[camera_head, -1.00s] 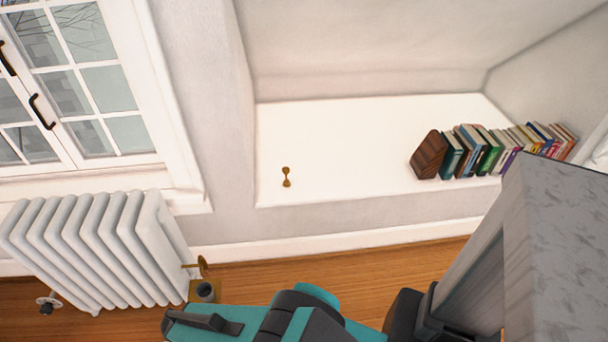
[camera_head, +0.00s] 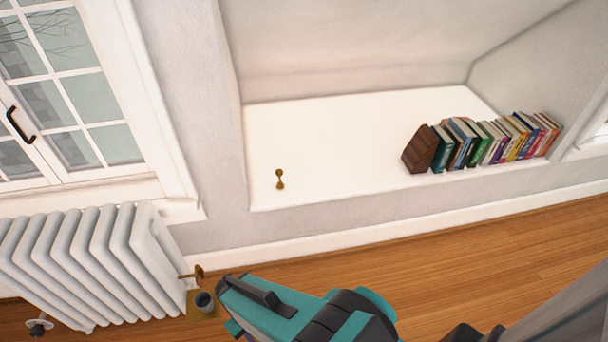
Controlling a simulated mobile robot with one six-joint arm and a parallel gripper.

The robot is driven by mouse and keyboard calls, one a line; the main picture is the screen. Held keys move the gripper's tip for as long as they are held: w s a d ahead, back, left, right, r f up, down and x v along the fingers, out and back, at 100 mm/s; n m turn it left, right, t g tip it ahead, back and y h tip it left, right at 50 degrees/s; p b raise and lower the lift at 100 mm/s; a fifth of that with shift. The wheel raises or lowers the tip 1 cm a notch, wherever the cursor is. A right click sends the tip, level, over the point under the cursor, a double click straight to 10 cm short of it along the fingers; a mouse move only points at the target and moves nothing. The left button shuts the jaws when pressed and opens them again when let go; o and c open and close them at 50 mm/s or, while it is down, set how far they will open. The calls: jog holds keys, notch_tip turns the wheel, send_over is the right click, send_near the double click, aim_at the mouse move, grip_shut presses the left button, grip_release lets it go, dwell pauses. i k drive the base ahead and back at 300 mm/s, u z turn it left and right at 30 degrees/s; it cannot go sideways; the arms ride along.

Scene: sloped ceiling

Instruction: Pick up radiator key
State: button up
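A small brass-coloured object, which looks like the radiator key (camera_head: 280,180), stands on the white niche shelf (camera_head: 340,150), near its front left part. It has a rounded top, a narrow middle and a wider foot. My teal and black gripper (camera_head: 229,305) is at the bottom of the view, pointing left, below the shelf in the picture and apart from the key. Its fingertips do not show clearly, so I cannot tell its opening or whether it holds anything.
A row of books (camera_head: 490,142) with a brown wooden bookend (camera_head: 420,149) stands on the shelf's right side. A white radiator (camera_head: 95,265) with a brass valve (camera_head: 198,273) is at the left, under a window (camera_head: 70,95). Wooden floor (camera_head: 480,245) lies open at the right.

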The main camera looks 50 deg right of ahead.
aim_at(279, 172)
jog(key=u, duration=0.6)
jog(key=k, duration=0.15)
jog(key=z, duration=1.45)
jog(key=i, duration=1.05)
jog(key=z, duration=0.4)
jog(key=k, duration=0.65)
jog(key=u, duration=0.05)
